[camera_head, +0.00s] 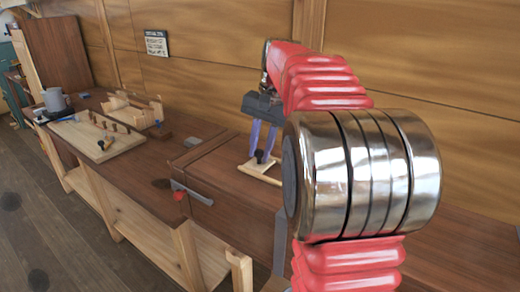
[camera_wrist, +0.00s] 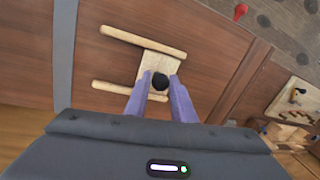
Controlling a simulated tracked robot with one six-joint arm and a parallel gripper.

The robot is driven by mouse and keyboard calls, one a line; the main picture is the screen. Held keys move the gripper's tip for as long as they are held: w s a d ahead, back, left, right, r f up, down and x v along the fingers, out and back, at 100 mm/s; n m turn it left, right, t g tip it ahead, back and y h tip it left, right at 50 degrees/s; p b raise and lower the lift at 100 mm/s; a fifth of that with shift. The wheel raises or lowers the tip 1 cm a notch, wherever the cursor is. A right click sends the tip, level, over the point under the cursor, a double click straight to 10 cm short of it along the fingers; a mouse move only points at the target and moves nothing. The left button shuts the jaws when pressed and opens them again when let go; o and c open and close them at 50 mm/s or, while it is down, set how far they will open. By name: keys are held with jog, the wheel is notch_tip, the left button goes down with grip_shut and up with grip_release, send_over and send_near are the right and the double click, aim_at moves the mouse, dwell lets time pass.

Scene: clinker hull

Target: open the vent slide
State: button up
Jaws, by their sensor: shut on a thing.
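The vent slide (camera_wrist: 150,62) is a pale wooden plate lying between two pale parallel rails (camera_wrist: 142,41). In the wrist view it sits toward the right end of the rails, and brown wood shows between them on the left. A black knob (camera_wrist: 160,80) stands on the slide. My gripper (camera_wrist: 159,77) has its two purple fingers on either side of this knob, shut on it. In the head view, my gripper (camera_head: 262,153) and the knob are small, and my red and silver arm hides the bench to the right. No opening is visible under the slide.
A red knob (camera_head: 180,195) and a grey bar (camera_head: 191,193) are at the bench front. Farther left stand a board with several pegs (camera_head: 95,135), a wooden rack (camera_head: 133,110) and a grey mug (camera_head: 54,100). A plank wall (camera_head: 200,75) rises behind the bench.

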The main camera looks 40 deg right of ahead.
grip_shut()
jog(key=s, duration=0.2)
jog(key=s+d, duration=0.2)
jog(key=s, duration=0.1)
jog(key=shift+s, duration=0.3)
jog(key=o, duration=1)
grip_release()
jog(key=shift+c, duration=0.2)
notch_tip(320, 180, up, 13)
jog(key=s+d, duration=0.1)
jog(key=s, duration=0.1)
jog(key=shift+r, duration=0.2)
jog(key=shift+s, duration=0.1)
